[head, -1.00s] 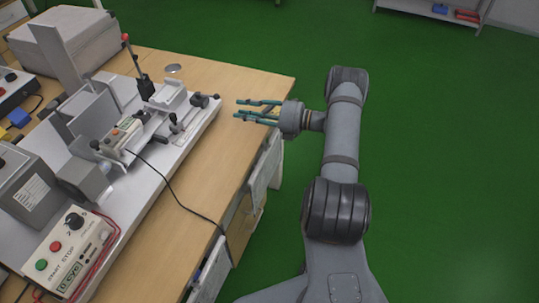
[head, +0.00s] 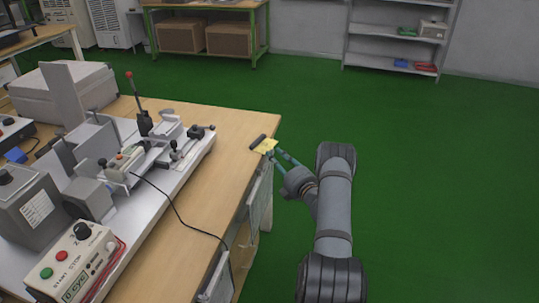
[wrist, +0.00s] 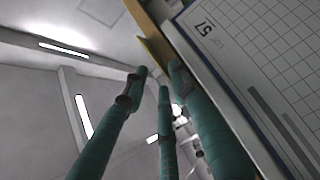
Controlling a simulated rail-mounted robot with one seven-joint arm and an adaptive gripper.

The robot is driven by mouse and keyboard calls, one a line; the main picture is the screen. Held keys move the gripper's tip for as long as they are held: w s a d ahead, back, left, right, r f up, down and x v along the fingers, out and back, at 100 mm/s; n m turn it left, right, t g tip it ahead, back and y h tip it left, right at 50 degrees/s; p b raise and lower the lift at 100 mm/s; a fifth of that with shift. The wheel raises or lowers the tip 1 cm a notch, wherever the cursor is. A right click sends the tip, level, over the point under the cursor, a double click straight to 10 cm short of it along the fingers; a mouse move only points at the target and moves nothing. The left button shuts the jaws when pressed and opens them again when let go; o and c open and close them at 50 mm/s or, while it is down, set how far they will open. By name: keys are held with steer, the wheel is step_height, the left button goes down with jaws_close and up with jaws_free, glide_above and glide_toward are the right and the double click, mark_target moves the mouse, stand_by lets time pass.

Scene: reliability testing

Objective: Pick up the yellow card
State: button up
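The yellow card (head: 266,147) lies at the right edge of the wooden bench, near its far corner. A small dark bar (head: 257,141) is at its left side. In the wrist view a yellow strip (wrist: 154,47), which looks like the card near edge-on, is close to the fingertips. My gripper (head: 278,155) reaches the card from the right with its teal fingers at the bench edge. The fingers (wrist: 160,72) are apart, with the strip between their tips. Contact with the card cannot be made out.
The bench top (head: 232,136) holds a grey machine and a control box (head: 78,263) with a black cable. A white gridded sheet (wrist: 255,55) is close beside my fingers in the wrist view. Green floor is open to the right; shelves (head: 400,40) stand behind.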

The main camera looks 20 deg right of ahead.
mark_target(271, 147)
steer(key=w, duration=0.2)
steer(key=w+b, duration=0.1)
steer(key=shift+w+a, duration=0.25)
steer(key=shift+w, duration=0.15)
jaws_close()
stand_by(1.1)
step_height(271, 147, up, 3)
steer(key=shift+f+p, duration=0.15)
steer(key=shift+p, duration=1)
steer(key=shift+f, duration=0.1)
steer(key=s+r+p, duration=0.2)
steer(key=s+p, duration=0.1)
steer(key=s, duration=0.4)
steer(key=s+d+r+p, duration=0.1)
steer(key=s+r+p, duration=0.2)
steer(key=s, duration=0.4)
steer(key=shift+d+p, duration=0.2)
steer(key=shift+p, duration=0.5)
